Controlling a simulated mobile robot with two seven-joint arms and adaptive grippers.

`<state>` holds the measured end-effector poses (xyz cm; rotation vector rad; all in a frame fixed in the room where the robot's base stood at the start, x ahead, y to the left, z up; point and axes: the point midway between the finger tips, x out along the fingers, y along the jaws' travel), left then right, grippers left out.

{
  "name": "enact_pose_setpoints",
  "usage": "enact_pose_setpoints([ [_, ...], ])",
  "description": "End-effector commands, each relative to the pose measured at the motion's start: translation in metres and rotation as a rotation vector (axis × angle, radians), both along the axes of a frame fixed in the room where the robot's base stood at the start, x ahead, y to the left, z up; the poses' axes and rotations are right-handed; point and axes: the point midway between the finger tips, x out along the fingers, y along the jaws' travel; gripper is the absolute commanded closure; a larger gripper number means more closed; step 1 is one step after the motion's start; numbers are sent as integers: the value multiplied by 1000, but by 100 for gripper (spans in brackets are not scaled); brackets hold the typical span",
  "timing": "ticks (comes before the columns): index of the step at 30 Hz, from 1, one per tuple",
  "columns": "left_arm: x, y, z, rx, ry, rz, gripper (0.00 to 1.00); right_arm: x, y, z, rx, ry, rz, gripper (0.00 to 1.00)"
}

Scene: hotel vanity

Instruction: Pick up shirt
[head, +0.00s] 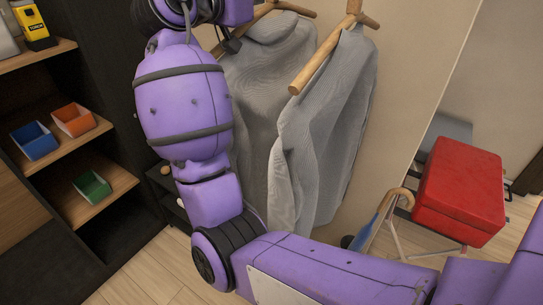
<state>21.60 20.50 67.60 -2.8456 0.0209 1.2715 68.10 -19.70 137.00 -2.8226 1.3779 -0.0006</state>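Two grey shirts hang on wooden hangers against the beige wall. The left grey shirt (262,85) is partly hidden behind my arm, and the right grey shirt (330,135) hangs in clear view. The left hanger (262,12) and the right hanger (325,57) show at the top. My purple arm enters from the lower right, bends low in the middle and rises in front of the left shirt. A small dark part at its upper end, seemingly my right gripper (229,45), is close to the left hanger; its fingers and any contact are unclear. My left gripper is out of view.
A dark shelf unit at left holds a blue bin (35,141), an orange bin (74,120), a green bin (92,185) and a yellow item (31,24). A red box (459,192) and a blue umbrella (374,226) stand at right.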

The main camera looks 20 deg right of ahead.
Motion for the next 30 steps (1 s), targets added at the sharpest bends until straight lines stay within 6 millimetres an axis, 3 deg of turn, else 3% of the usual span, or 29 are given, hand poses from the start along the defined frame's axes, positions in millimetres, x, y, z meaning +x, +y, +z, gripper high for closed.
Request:
enact_pose_setpoints([
  [1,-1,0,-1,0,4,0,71,0,0,0,0,0,0,68],
  [9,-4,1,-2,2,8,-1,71,0,0,0,0,0,0,100],
  [30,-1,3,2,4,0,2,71,-1,0,6,-2,-4,0,100],
])
